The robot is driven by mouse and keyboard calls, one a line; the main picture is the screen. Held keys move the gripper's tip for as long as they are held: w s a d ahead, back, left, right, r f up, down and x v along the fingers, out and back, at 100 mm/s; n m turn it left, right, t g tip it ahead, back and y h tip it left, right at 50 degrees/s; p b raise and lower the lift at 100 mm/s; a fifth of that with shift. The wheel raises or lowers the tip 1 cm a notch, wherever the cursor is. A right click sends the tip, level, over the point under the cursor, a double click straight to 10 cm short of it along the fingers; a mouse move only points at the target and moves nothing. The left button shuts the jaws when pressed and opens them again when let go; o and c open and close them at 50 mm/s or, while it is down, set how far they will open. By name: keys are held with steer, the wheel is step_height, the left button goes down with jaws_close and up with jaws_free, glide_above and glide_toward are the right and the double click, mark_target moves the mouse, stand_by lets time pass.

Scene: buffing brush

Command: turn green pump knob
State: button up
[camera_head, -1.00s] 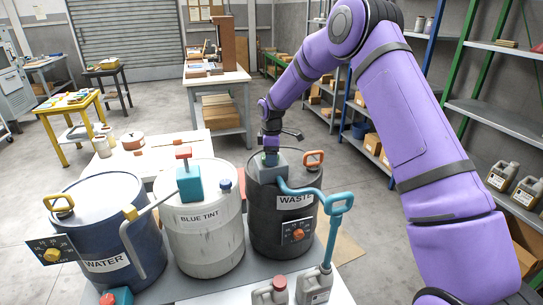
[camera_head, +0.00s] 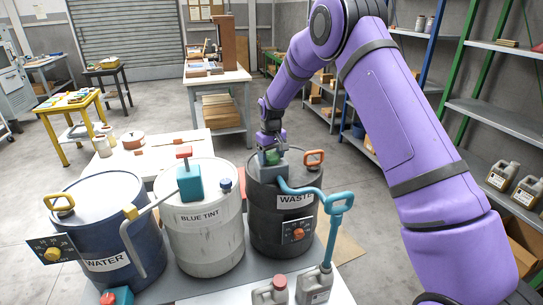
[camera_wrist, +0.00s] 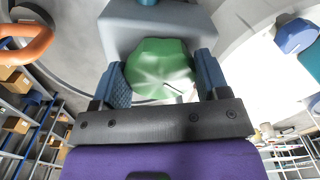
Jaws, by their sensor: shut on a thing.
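The green pump knob (camera_wrist: 160,68) is faceted and sits on the grey pump body (camera_wrist: 160,22) on top of the black WASTE drum (camera_head: 262,230). In the head view the green knob (camera_head: 271,156) shows just below my gripper. In the wrist view my gripper (camera_wrist: 160,78) has one blue padded finger on each side of the knob, and it is shut on it. In the head view my gripper (camera_head: 271,146) comes down from above onto the drum's top.
The white BLUE TINT drum (camera_head: 205,235) with a teal pump (camera_head: 190,183) and the blue WATER drum (camera_head: 105,225) stand to the left. An orange handle (camera_head: 314,158) and a teal spout (camera_head: 338,205) are close to my gripper. Jugs (camera_head: 315,285) stand in front.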

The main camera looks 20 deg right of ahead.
mark_target(270, 156)
steer(key=m, duration=0.4)
steer(key=shift+a+m, duration=0.15)
steer(key=shift+m, duration=2.35)
steer(key=o, duration=0.9)
steer(key=shift+r, duration=0.15)
step_height(270, 156, up, 11)
steer(key=shift+f, duration=0.2)
